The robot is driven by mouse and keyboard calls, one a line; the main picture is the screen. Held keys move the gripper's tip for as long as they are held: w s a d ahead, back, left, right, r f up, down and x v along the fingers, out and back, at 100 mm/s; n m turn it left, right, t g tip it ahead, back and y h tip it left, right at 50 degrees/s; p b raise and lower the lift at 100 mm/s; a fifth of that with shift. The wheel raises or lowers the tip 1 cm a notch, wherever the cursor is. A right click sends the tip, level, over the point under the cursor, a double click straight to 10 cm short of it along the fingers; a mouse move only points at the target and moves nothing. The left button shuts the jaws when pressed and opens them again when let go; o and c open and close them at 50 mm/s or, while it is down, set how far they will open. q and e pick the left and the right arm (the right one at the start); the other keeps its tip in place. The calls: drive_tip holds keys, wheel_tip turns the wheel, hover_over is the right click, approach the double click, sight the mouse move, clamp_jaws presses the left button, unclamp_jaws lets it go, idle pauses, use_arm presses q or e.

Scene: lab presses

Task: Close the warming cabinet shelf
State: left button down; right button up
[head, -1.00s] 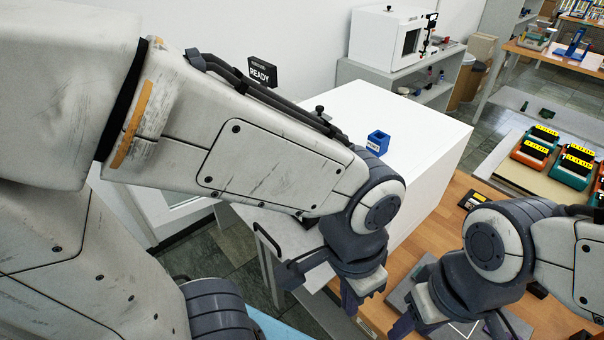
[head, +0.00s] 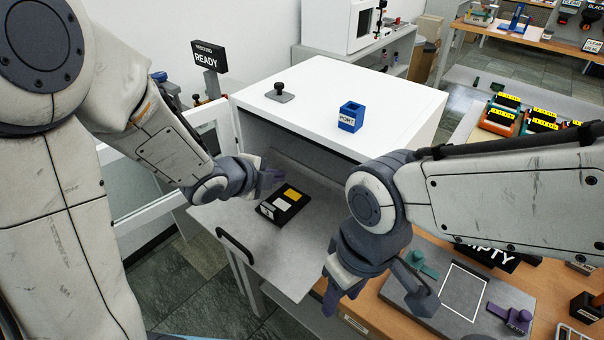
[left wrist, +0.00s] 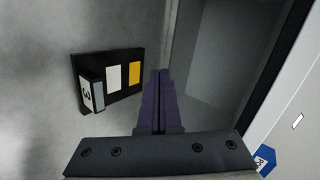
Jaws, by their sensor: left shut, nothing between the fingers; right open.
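The warming cabinet (head: 300,98) is a white box with an open front. Its grey shelf (head: 285,262) is pulled out and has a black handle (head: 235,249) at its outer edge. A black block with white and yellow patches (head: 285,204) lies on the shelf, also seen in the left wrist view (left wrist: 108,80). My left gripper (head: 275,178) is shut and empty, above the shelf near the cabinet opening and beside the block; its purple fingers show together in the left wrist view (left wrist: 159,98). My right gripper (head: 380,298) is open and empty, right of the shelf.
A glazed white door (head: 150,195) stands open at the left, with a READY sign (head: 207,57) behind it. A blue PORT holder (head: 351,117) and a black knob piece (head: 280,92) sit on the cabinet top. A wooden bench with a grey fixture plate (head: 440,315) lies at the right.

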sight(309, 171)
use_arm(q)
drive_tip(key=m+h, duration=0.1)
drive_tip(key=w+f+m+h, duration=0.1)
drive_tip(key=m, duration=0.1)
drive_tip(key=shift+t+b, duration=0.35)
drive_tip(key=shift+t, duration=0.05)
drive_tip(key=p+x, duration=0.1)
drive_tip(key=x, duration=0.8)
drive_tip(key=shift+w+d+f, duration=0.15)
drive_tip(key=shift+w+d, duration=0.1)
drive_tip(key=shift+d, duration=0.05)
